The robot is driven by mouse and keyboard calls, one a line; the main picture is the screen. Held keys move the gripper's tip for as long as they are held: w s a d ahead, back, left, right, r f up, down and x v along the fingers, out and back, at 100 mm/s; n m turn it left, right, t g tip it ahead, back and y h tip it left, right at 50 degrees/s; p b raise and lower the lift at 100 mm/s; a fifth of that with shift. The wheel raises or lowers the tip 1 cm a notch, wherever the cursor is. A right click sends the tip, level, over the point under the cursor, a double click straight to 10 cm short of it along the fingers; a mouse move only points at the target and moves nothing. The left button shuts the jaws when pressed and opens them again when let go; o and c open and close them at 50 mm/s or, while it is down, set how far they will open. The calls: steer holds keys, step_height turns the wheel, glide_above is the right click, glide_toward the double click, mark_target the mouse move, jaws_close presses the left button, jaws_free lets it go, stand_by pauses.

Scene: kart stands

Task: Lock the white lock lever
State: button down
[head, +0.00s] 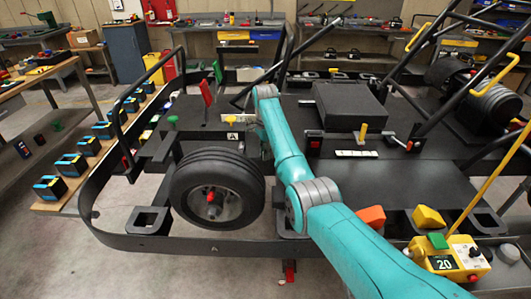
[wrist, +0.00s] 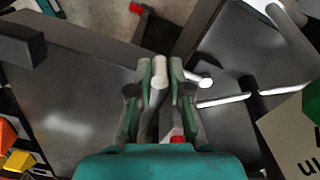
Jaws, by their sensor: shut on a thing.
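In the wrist view my gripper (wrist: 161,75) is shut on the pale, round-ended handle of the white lock lever (wrist: 160,80). The handle stands between the two fingers, which touch its sides; its lower part is hidden by the gripper. A small red part (wrist: 177,138) shows just below the fingers. A white-tipped pin (wrist: 205,82) and a thin white bar (wrist: 225,99) lie just right of the fingers. In the head view my teal arm reaches over the dark kart frame, and my gripper is hidden behind it.
Around the arm are a black wheel (head: 218,190), a red lever (head: 206,92), a green knob (head: 173,120) and a yellow lever (head: 363,132). A black box (head: 350,105) sits on the kart deck. A yellow control box (head: 450,258) stands at the right front.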

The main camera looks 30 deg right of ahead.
steer(key=c, duration=1.1)
jaws_free()
steer(key=shift+r, duration=0.15)
steer(key=shift+r, duration=3.6)
